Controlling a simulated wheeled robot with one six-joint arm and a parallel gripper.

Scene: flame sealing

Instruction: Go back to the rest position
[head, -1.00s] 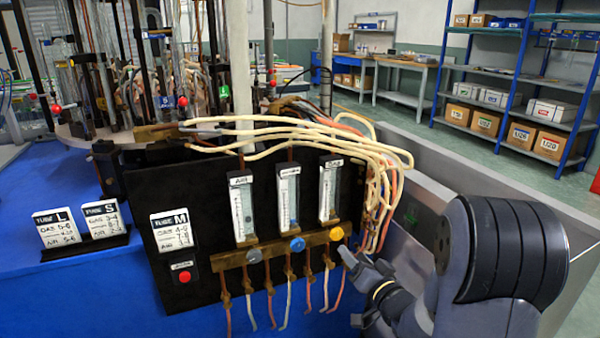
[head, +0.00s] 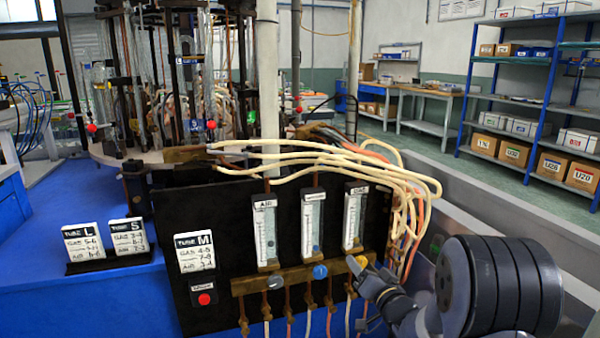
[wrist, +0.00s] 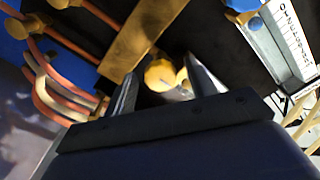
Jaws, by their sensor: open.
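My gripper (head: 362,270) is at the lower right of the black gas panel (head: 225,235) in the head view, close to the yellow knob (head: 357,262). In the wrist view my gripper (wrist: 163,82) has its two fingers apart, with the yellow knob (wrist: 160,75) showing between them. Whether a finger touches the knob I cannot tell. My arm is bent and reaches in from the right, low in the head view.
Blue (head: 320,271) and grey (head: 274,282) knobs sit left of the yellow one, below three flow meters (head: 313,222). Pale hoses (head: 400,180) loop past the panel's right side. Tube cards (head: 84,243) and a red button (head: 204,299) are to the left.

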